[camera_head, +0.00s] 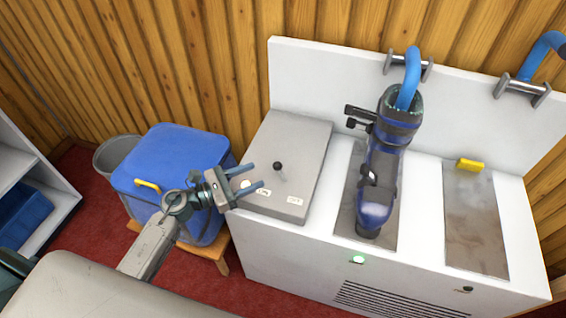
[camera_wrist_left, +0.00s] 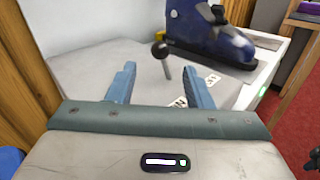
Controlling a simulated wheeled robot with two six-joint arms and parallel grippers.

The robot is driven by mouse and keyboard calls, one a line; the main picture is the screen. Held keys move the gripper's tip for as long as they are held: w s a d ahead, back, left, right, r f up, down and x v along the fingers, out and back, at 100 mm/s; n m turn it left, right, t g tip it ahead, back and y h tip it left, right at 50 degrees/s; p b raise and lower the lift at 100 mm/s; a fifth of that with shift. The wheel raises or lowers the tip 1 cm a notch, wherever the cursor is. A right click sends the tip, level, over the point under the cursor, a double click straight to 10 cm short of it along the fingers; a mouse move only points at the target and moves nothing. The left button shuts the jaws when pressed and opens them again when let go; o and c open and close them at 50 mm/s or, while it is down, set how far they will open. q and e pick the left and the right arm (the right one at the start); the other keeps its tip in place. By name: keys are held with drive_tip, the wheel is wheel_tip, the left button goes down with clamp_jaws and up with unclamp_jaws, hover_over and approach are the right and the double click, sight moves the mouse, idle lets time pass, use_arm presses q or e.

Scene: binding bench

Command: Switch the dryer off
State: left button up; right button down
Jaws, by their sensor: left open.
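The dryer (camera_head: 430,275) is a white cabinet with a grey control box (camera_head: 300,140) on its left end. A lever (camera_head: 278,167) with a black ball knob stands up from the box's top, and small white labels (camera_head: 295,200) lie near its front edge. A green lamp (camera_head: 358,259) glows on the cabinet front. My left gripper (camera_head: 256,177) is open and empty at the box's left side, fingers pointing toward the lever. In the left wrist view the lever (camera_wrist_left: 166,66) appears between and beyond the fingertips, apparently untouched.
The right bay (camera_head: 475,225) holds a yellow block (camera_head: 469,165). A blue lidded bin (camera_head: 175,165) on a wooden stand is beside my left arm, with a grey bucket (camera_head: 112,155) behind.

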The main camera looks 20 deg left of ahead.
sight(276, 167)
use_arm(q)
drive_tip(key=x, duration=0.1)
drive_tip(key=p+x, duration=0.1)
drive_tip(key=x, duration=0.2)
drive_tip(key=shift+d+r, duration=0.1)
drive_tip(key=shift+r, duration=0.2)
drive_tip(key=x, duration=0.2)
drive_tip(key=p+x, duration=0.1)
drive_tip(key=x, duration=0.1)
drive_tip(key=p+x, duration=0.1)
drive_tip(key=x, duration=0.1)
drive_tip(key=shift+f, duration=0.3)
use_arm(e)
drive_tip(key=s, duration=0.4)
drive_tip(key=shift+s+d+r, duration=0.1)
drive_tip(key=shift+r, duration=0.3)
use_arm(q)
clamp_jaws()
